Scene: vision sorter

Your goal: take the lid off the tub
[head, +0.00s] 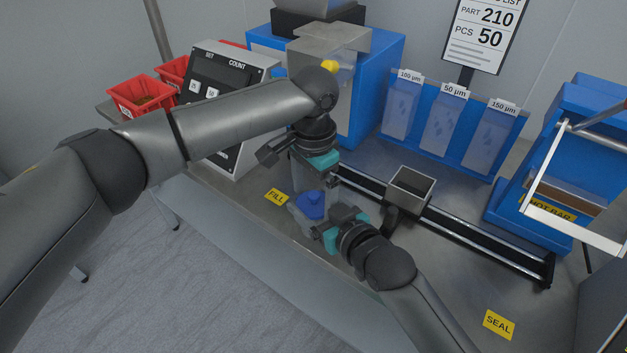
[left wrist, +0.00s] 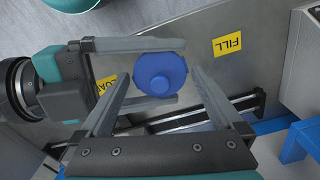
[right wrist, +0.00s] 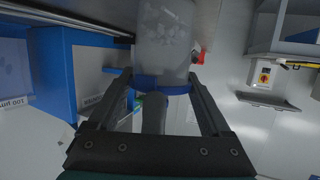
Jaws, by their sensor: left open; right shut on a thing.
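In the head view my left gripper (head: 313,184) hangs just above the lid. My right gripper (head: 318,223) is shut on the tub from the side, one finger along each side. The right wrist view shows the tub wall (right wrist: 165,40) and the lid's blue edge (right wrist: 160,82). The lid is on the tub.
A yellow FILL label (head: 276,197) lies left of the tub. A black rail with a small grey box (head: 409,190) runs behind it. Blue sample holders (head: 442,125), a grey counter box (head: 218,85) and a blue sealing machine (head: 540,190) stand around. The bench front is clear.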

